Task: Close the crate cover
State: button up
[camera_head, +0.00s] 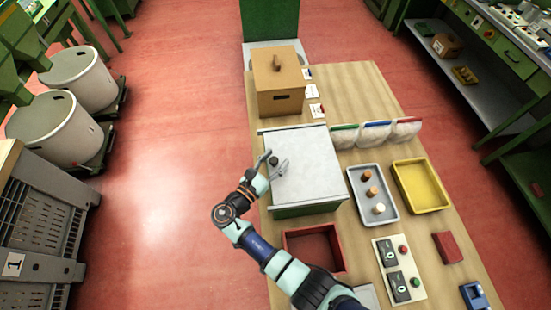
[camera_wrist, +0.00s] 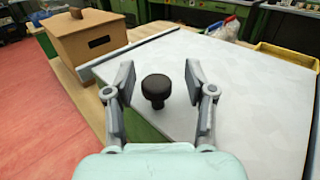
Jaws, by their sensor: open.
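A green crate (camera_head: 308,209) stands on the wooden table, with a flat light-grey cover (camera_head: 315,165) over its top. The cover also fills much of the wrist view (camera_wrist: 245,90). A black round knob (camera_wrist: 157,88) stands up near the cover's left edge. My gripper (camera_head: 275,160) is open, with one finger on each side of the knob. In the wrist view, gaps show between the knob and both fingers. A grey strip (camera_wrist: 130,53) runs along the cover's far edge. I cannot tell whether the cover is fully seated.
A brown lidded box (camera_head: 278,95) stands behind the crate. A red bin (camera_head: 290,238) and a button panel (camera_head: 399,268) are in front.

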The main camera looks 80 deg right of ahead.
jog(key=v, duration=1.1)
jog(key=shift+a, duration=0.4)
jog(key=shift+w, duration=0.1)
